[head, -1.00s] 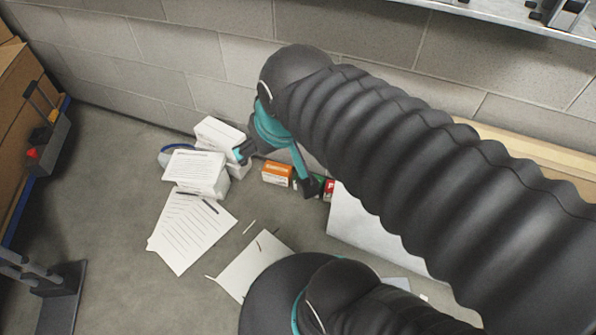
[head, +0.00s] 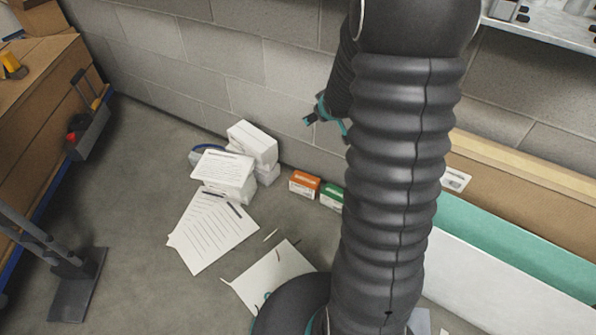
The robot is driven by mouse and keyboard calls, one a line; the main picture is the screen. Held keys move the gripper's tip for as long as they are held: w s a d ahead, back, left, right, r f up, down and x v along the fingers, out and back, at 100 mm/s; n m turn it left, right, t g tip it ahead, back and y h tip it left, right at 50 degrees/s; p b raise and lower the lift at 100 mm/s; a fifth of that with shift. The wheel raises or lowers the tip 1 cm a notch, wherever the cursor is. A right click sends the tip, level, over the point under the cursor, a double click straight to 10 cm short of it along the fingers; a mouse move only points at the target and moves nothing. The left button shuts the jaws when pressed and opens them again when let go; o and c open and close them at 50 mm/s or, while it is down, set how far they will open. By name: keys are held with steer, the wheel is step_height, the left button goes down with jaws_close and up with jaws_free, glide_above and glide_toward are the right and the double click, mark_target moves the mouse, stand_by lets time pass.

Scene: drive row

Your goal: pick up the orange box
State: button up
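My gripper (head: 326,123) is up in front of the wall, above and apart from the orange box. Its fingers look spread, with nothing seen between them; the right fingertip is hidden behind my arm.
Stacked white boxes (head: 252,143) and a paper-topped stack (head: 223,172) stand left of the orange box. Loose sheets (head: 212,230) lie in front. Boards (head: 520,185) lean on the wall at right. A shelf (head: 560,32) juts out top right.

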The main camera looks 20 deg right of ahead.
steer(key=w+d+f+y, duration=0.1)
steer(key=d+f, duration=0.1)
steer(key=f, duration=0.4)
steer(key=w+d+f, duration=0.2)
steer(key=f, duration=0.3)
steer(key=t+y+b, duration=0.2)
steer(key=t+y, duration=0.2)
steer(key=y, duration=0.1)
glide_toward(308, 180)
steer(key=shift+n, duration=0.4)
steer(key=shift+b+x, duration=0.7)
steer(key=shift+x, duration=3.85)
steer(key=shift+r, duration=0.1)
steer(key=shift+c, duration=0.3)
steer(key=shift+a, duration=0.1)
steer(key=c, duration=1.3)
steer(key=shift+o, duration=0.2)
